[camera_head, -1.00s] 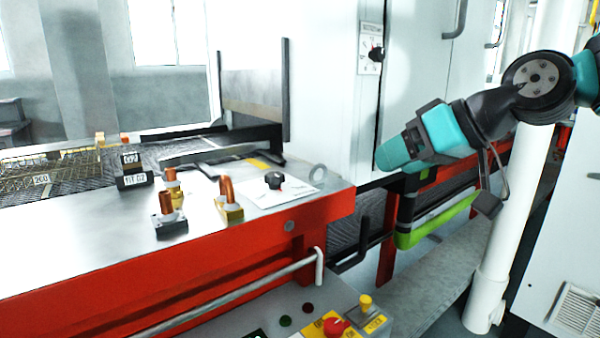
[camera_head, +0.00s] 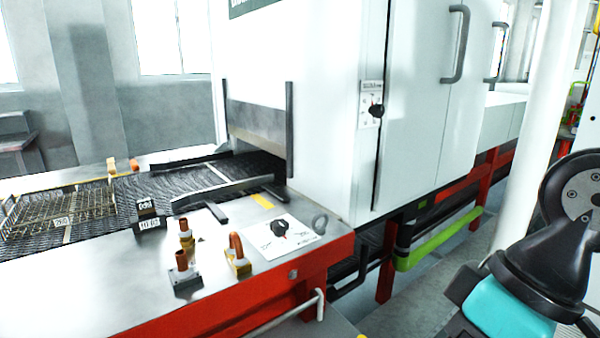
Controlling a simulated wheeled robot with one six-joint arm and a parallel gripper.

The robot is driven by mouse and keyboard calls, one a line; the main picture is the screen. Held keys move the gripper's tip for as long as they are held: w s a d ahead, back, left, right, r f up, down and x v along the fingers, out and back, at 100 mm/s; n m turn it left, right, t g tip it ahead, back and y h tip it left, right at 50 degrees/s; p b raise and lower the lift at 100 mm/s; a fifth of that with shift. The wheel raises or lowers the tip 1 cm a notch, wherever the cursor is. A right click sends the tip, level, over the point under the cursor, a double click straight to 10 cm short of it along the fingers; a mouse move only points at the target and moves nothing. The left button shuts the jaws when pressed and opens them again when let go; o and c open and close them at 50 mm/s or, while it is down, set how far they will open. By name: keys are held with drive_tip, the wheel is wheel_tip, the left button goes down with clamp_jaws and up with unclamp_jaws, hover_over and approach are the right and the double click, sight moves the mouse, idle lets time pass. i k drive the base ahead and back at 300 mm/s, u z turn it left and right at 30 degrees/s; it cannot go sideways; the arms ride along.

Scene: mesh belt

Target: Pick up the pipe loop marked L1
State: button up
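Several copper-coloured pipe loops stand in small holders. Near the table's front, one pipe loop (camera_head: 236,243) is in a yellow-gold holder (camera_head: 238,263). Beside it on the left, another copper piece (camera_head: 184,228) stands on a gold base behind a third copper piece (camera_head: 182,261) in a dark grey block (camera_head: 184,279). Two more orange pieces (camera_head: 111,165) (camera_head: 134,164) stand on the far side of the belt. I cannot read an L1 mark on any of them. My arm shows at the lower right, well apart from the loops; its fingers are out of view.
A mesh belt (camera_head: 160,188) runs into a white machine (camera_head: 315,120). A wire basket (camera_head: 60,210) with a tag sits on the belt at left. A black labelled block (camera_head: 149,219) and a panel with a black knob (camera_head: 280,229) are on the metal table (camera_head: 100,285).

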sight(241, 264)
drive_tip(key=k, duration=0.5)
drive_tip(key=u, duration=2.2)
drive_tip(key=i, duration=1.6)
drive_tip(key=z, duration=2.1)
